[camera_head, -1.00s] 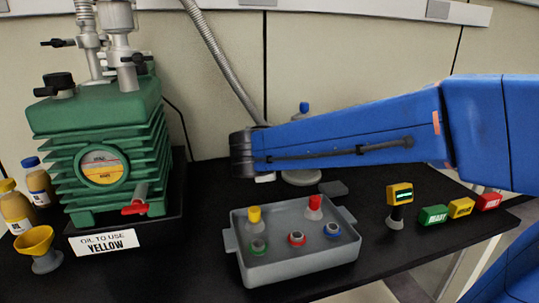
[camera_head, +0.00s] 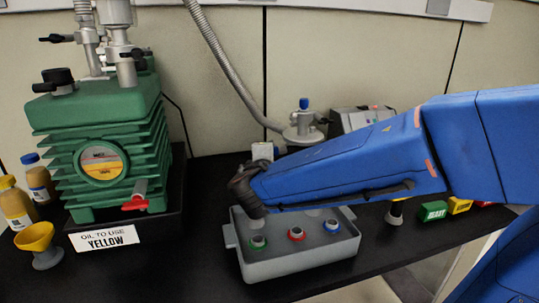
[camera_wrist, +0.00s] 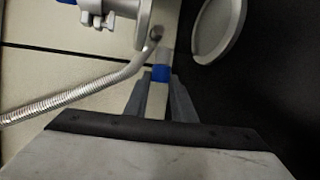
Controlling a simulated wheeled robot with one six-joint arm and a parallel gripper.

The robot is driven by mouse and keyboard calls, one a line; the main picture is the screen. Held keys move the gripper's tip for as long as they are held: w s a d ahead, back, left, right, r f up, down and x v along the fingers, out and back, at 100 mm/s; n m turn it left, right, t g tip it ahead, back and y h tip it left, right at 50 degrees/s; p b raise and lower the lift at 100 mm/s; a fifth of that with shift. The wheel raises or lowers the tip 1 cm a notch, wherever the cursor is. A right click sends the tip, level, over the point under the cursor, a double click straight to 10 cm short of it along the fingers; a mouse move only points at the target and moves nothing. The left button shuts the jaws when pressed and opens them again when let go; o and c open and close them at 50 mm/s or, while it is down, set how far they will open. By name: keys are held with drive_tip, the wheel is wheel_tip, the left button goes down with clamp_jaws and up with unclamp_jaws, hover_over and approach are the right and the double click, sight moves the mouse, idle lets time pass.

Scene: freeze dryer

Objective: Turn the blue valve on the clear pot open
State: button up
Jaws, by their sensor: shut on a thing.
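The pot (camera_head: 303,134) stands behind my arm in the head view, with a blue knob (camera_head: 304,103) on top. In the wrist view its grey fittings and round base (camera_wrist: 219,30) run along the top. My gripper (camera_wrist: 160,78) is shut on a small blue part, which looks like the blue valve (camera_wrist: 160,72), beside a pale tube end. The blue part sits between the two grey fingers. In the head view my arm hides the fingers and the valve, so I cannot tell its angle there.
A grey tray (camera_head: 300,268) with ringed sockets lies below my arm. A green pump (camera_head: 100,150) stands left, near a yellow funnel cup (camera_head: 36,238) and bottles. A ribbed hose (camera_head: 225,75) runs down behind my arm. A grey box (camera_head: 362,118) stands at back right.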

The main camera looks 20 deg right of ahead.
drive_tip(key=o, duration=1.1)
drive_tip(key=shift+c, duration=0.2)
